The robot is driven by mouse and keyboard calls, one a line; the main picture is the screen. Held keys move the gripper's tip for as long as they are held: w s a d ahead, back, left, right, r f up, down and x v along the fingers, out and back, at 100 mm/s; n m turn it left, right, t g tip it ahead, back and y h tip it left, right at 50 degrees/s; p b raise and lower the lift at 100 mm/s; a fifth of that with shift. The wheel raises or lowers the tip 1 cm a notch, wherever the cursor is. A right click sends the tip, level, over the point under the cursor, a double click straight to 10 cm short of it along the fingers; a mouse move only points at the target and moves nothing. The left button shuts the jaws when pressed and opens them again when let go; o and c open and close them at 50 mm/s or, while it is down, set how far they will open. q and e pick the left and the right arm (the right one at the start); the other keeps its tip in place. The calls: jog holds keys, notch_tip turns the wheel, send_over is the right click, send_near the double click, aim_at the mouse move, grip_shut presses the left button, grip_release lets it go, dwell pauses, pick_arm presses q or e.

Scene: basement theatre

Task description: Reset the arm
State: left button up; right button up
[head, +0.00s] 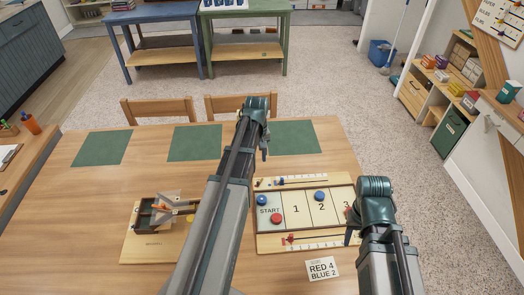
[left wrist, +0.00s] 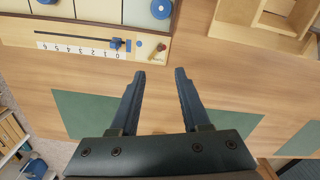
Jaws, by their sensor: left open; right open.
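My left arm reaches over the wooden table (head: 95,205), and its gripper (head: 264,153) hangs near the board's far side. In the left wrist view my left gripper (left wrist: 159,72) is open, with only bare table between its fingers. My right gripper (head: 349,238) is at the board's right end; its jaws are small and partly hidden in the head view. Both grippers appear empty. The game board (head: 296,225) has START and numbered spaces, with blue and red discs on it. It also shows in the left wrist view (left wrist: 70,30).
A wooden device (head: 150,247) stands left of the board. A card (head: 322,268) reading "RED 4 BLUE 2" lies in front. Green mats (head: 101,148) line the far edge, with chairs (head: 158,108) behind. Bare table lies at the left.

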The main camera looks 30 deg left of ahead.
pick_arm(q)
jog(key=s+d+m, duration=0.6)
jog(key=s+d, duration=0.2)
jog(key=d, duration=0.5)
jog(key=s+d+m+y, duration=0.1)
jog(key=s+d+m, duration=0.5)
jog(key=d, duration=0.8)
jog(key=shift+s+d+m, duration=0.25)
jog(key=shift+s+m, duration=0.15)
jog(key=shift+s, duration=0.5)
